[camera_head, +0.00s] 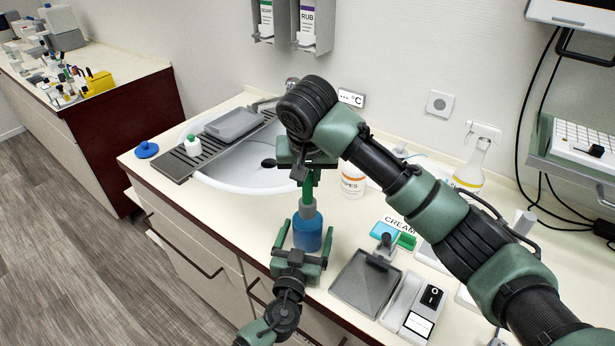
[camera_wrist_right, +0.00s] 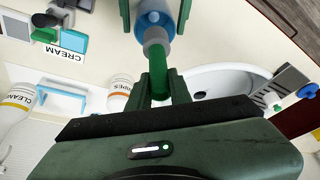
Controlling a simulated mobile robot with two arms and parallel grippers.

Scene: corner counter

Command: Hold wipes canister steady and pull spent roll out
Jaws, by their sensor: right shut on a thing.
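A blue cylinder (camera_head: 307,230) has a grey collar (camera_head: 308,209) and a bright green upper part (camera_head: 308,188) rising from it. My right gripper (camera_head: 305,172) is shut on the green upper part; the right wrist view shows the green part (camera_wrist_right: 160,87) between its fingers. My left gripper (camera_head: 304,240) is around the blue cylinder, one finger on each side, with slight gaps that make it look open. A white canister (camera_head: 352,184) with a partly hidden label ending in "IPES" stands on the counter behind, held by neither gripper. Whether the cylinder's base touches the counter is hidden.
A sink (camera_head: 213,175) with a drain rack (camera_head: 185,163) lies to the left. A blue disc (camera_head: 147,150) and a small bottle (camera_head: 193,146) are near it. A spray bottle (camera_head: 471,168), a grey tray (camera_head: 365,283) and a switch box (camera_head: 424,310) stand on the right.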

